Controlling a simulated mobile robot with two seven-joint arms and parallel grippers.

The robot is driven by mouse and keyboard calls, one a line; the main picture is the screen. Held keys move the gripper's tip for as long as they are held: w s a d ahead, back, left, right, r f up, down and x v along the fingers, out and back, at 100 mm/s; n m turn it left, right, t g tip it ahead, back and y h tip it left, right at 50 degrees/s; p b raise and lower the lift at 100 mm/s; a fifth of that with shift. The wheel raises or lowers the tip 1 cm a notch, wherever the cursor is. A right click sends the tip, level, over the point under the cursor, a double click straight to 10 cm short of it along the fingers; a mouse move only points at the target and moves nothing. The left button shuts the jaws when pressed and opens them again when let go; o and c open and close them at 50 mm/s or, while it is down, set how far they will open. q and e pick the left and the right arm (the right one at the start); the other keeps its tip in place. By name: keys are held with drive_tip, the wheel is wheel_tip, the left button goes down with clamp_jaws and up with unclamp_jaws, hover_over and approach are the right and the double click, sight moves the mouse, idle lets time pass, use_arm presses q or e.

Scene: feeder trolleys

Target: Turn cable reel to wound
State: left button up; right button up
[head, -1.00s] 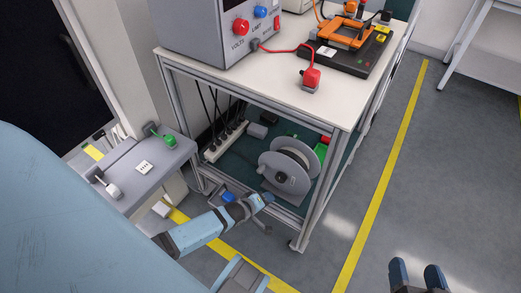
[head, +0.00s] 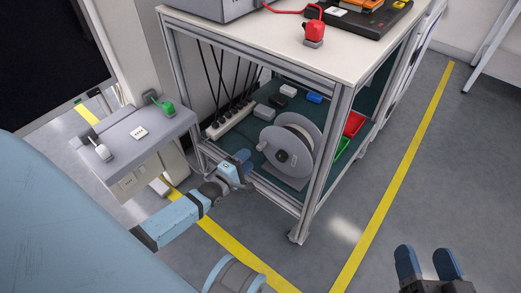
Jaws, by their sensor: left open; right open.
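The cable reel (head: 303,139) is grey with a pale drum and stands upright on the lower shelf of the trolley. A small dark hub or knob (head: 281,156) shows on its near face; I cannot tell its turned position. My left gripper (head: 243,156) is open at the front of the lower shelf, to the left of the reel and apart from it in the picture. Its blue fingertips are partly hidden by its own body. My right gripper (head: 429,262) is open and empty over the floor at the lower right, far from the reel.
The trolley's front corner post (head: 322,155) stands just right of the reel. A power strip (head: 231,121) with black plugs, small boxes and red (head: 354,124) and green bins share the shelf. The floor at right is clear.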

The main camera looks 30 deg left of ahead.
sight(258, 148)
use_arm(q)
drive_tip(key=w, duration=0.2)
drive_tip(key=w+b, duration=0.1)
drive_tip(key=w, duration=0.1)
drive_tip(key=w+b, duration=0.1)
drive_tip(key=w, duration=0.1)
drive_tip(key=shift+w+d+f, duration=0.15)
drive_tip(key=shift+w+d, duration=0.1)
drive_tip(key=shift+d, duration=0.05)
drive_tip(key=shift+w, duration=0.65)
use_arm(e)
drive_tip(key=shift+w+d+f+n+t, duration=0.3)
drive_tip(key=shift+w+d+n, duration=0.1)
drive_tip(key=shift+w+n, duration=0.35)
use_arm(q)
drive_tip(key=shift+c, duration=0.5)
clamp_jaws()
